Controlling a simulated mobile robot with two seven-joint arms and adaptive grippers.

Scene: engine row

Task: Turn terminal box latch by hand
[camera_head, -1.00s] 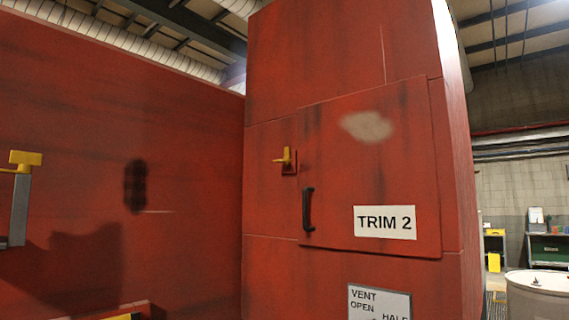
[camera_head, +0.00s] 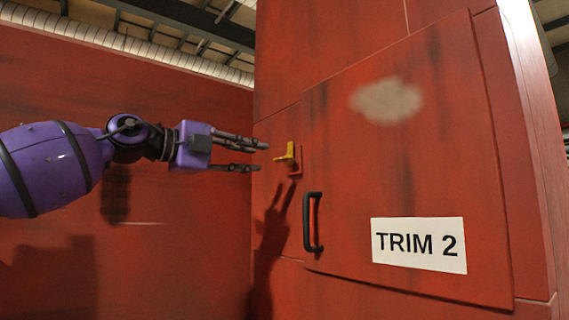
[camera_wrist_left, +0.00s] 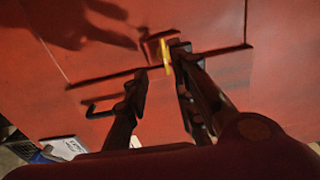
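The yellow latch (camera_head: 287,156) sits on a small red plate at the left edge of the terminal box door (camera_head: 400,165), which looks shut. My left gripper (camera_head: 262,157) comes in from the left with its two dark fingers apart, its tips just left of the latch. In the left wrist view the latch (camera_wrist_left: 166,54) shows near the fingertips, close to the right finger; I cannot tell whether they touch. The left gripper (camera_wrist_left: 158,60) looks empty there. My right gripper is in neither view.
A black door handle (camera_head: 313,222) stands out below the latch. A white TRIM 2 label (camera_head: 418,245) is on the door's lower part. A red wall (camera_head: 170,260) runs behind my left arm. Free room lies in front of the door.

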